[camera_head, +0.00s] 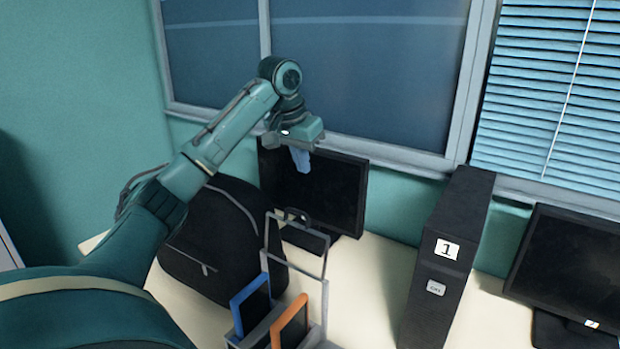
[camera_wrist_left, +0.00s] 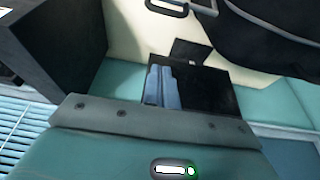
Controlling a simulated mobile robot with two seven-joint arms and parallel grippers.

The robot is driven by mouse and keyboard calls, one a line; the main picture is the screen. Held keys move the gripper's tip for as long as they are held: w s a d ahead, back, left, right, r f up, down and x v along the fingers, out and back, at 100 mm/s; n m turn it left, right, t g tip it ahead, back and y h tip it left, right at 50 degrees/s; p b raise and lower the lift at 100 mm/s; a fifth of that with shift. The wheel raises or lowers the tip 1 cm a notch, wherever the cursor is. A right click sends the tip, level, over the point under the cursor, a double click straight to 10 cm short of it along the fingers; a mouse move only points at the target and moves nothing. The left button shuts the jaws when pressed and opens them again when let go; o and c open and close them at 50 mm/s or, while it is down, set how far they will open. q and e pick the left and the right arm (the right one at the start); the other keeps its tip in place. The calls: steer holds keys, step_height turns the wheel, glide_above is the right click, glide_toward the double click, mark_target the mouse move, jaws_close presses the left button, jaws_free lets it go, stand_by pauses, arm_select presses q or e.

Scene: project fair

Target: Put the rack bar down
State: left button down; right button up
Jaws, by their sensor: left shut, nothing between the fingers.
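A grey rack (camera_head: 262,328) stands on the table at the bottom middle of the head view. It holds a blue-edged piece (camera_head: 236,300) and an orange-edged piece (camera_head: 292,318). A thin grey bar frame (camera_head: 297,262) rises above them; I take this as the rack bar, and its lower joints are partly hidden. My left gripper (camera_head: 302,160) is above and behind the rack, in front of the monitor, apart from the bar. Its light blue fingers are together and empty, and they also show in the left wrist view (camera_wrist_left: 161,87). My right gripper is out of view.
A black backpack (camera_head: 215,240) stands left of the rack, below my left arm. A black monitor (camera_head: 340,195) is behind the rack. A dark tower marked 1 (camera_head: 455,250) and another monitor (camera_head: 575,265) stand to the right. Clear table (camera_head: 370,290) lies between rack and tower.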

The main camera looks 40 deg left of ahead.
mark_target(295, 210)
arm_select(q)
step_height(295, 210, down, 9)
steer(key=s+p, duration=0.1)
steer(key=shift+p, duration=0.3)
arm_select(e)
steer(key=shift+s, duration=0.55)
arm_select(q)
steer(key=shift+s+r, duration=0.1)
steer(key=shift+s, duration=0.05)
steer(key=shift+s+t+b, duration=0.5)
steer(key=shift+t+b, duration=0.1)
steer(key=shift+d, duration=0.1)
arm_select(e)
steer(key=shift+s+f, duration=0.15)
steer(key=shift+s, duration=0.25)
arm_select(q)
steer(key=shift+s+t+b, duration=0.15)
steer(key=shift+t+b, duration=0.15)
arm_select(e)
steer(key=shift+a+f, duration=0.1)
